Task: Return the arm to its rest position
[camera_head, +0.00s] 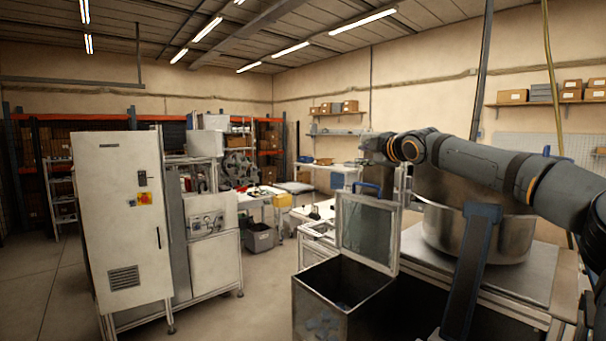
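My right arm (480,165) comes in from the right edge and reaches left, raised above the work table. Its far end, with the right gripper (378,150), is in front of the back wall, left of a large metal pot. The fingers are small and dark there, and I cannot tell whether they are open or shut. I see nothing clearly held. My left arm and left gripper are not in view.
The metal pot (505,232) stands on a steel-topped table (425,250) under my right arm. An open bin (340,292) with blue pieces inside stands in front, beside an upright framed panel (366,232). A white cabinet (120,215) is at left.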

